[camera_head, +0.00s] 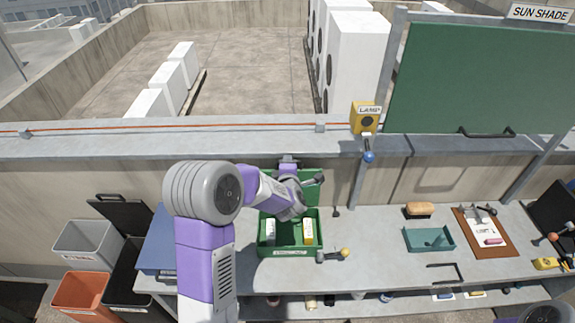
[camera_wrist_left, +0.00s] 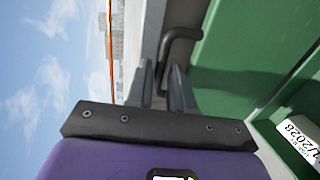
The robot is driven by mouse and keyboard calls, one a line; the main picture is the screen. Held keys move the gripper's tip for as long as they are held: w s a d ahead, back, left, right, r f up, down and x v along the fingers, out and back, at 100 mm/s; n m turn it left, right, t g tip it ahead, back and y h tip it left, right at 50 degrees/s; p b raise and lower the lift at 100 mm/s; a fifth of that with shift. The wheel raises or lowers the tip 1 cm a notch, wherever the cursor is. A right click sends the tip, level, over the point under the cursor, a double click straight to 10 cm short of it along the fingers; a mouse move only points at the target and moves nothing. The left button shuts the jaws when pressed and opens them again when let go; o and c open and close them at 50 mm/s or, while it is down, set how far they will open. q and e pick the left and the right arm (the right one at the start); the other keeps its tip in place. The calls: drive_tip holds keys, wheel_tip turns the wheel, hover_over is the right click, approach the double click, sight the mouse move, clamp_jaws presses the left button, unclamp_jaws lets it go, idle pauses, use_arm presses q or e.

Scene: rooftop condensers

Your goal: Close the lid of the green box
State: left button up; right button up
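The green box (camera_head: 290,252) stands on the grey workbench, its lid (camera_head: 313,197) raised upright at the back. Two labelled items lie inside: a white one (camera_head: 270,232) and a yellow-and-white one (camera_head: 308,232). My left gripper (camera_head: 314,181) is at the raised lid, with my arm covering part of the lid and box. My right gripper is not in view.
A handle with a yellow knob (camera_head: 345,252) lies by the box's front right corner. A teal tray (camera_head: 430,240), a brush (camera_head: 420,209) and a clipboard (camera_head: 486,232) are further right. A yellow lamp switch box (camera_head: 365,117) is on the wall behind. Bins (camera_head: 82,290) stand at left.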

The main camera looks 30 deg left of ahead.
use_arm(q)
clamp_jaws()
idle(1.1)
